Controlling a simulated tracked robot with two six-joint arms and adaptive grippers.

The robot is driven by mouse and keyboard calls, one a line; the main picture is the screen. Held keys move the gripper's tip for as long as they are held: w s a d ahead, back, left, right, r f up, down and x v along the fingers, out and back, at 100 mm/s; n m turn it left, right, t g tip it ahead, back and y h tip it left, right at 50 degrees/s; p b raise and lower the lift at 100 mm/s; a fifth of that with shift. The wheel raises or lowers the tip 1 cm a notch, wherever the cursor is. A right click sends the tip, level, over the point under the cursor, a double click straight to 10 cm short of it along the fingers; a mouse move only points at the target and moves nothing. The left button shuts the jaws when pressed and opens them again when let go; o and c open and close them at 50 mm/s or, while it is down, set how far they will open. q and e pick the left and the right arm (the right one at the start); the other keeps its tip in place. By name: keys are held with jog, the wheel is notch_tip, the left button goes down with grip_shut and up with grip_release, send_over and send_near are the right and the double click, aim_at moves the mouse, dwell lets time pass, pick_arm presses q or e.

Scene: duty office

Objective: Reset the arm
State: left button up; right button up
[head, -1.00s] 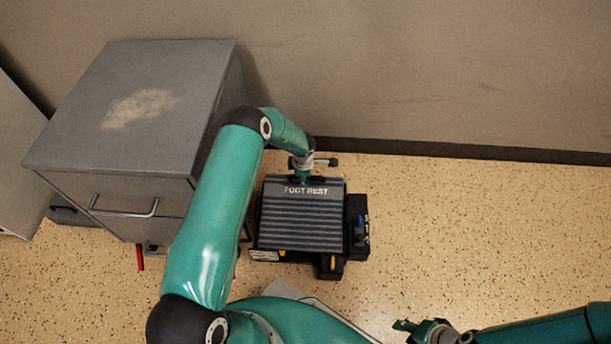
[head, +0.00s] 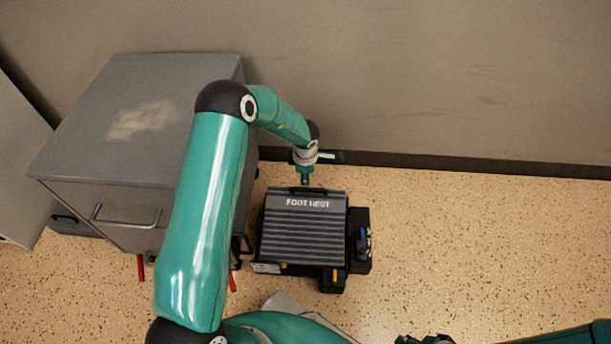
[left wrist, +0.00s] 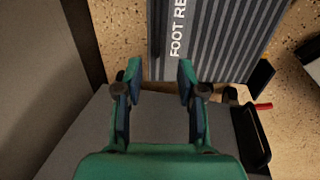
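The ribbed foot rest (left wrist: 210,45) shows past the fingertips there. My right gripper (head: 424,341) is cut off by the bottom edge of the head view, so its fingers cannot be judged.
A grey metal cabinet (head: 100,155) with a drawer handle stands at the left, beside my left arm. A wall (head: 440,80) with a dark skirting runs behind. A black case (head: 359,245) shows beneath and right of the foot rest. The speckled floor on the right is clear.

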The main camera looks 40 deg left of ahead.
pick_arm(q)
jog(key=shift+d, duration=0.1)
dwell(0.3)
jog(key=s+d+f+m+g+h, duration=0.1)
jog(key=s+d+f+m+h, duration=0.15)
jog(key=s+d+m, duration=0.95)
jog(key=s+d+f+m+h, duration=0.1)
jog(key=s+d+m+h, duration=0.2)
jog(key=s+d+m, duration=0.9)
notch_tip(320, 180, up, 37)
jog(key=s+n+p, duration=0.1)
jog(key=p, duration=3.6)
jog(key=shift+a+n, duration=0.4)
jog(key=shift+a, duration=0.05)
jog(key=shift+f, duration=0.2)
jog(key=shift+s, duration=0.1)
